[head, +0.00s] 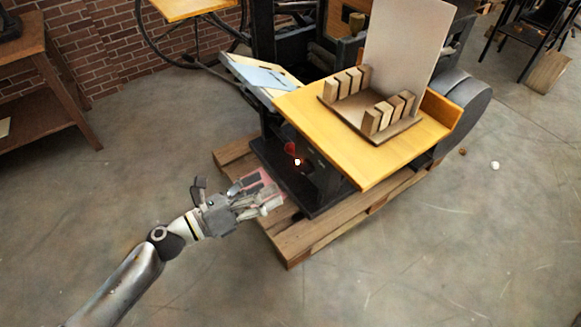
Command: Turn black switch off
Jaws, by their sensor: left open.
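My left gripper (262,198) reaches in from the lower left and is open, with nothing visible between its fingers. It is in front of the dark lower body of the press (322,185), beside the pallet's front left side. A small bright white spot with red around it (297,161) shows on the press under the yellow table. I cannot make out a black switch against the dark machine body. My right gripper is not in view.
The press stands on a wooden pallet (318,234). Its yellow table (345,150) overhangs and carries a rack with wooden blocks (347,81) and an upright pale board (405,45). A wooden side table (35,85) stands at the left. The floor in front is clear.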

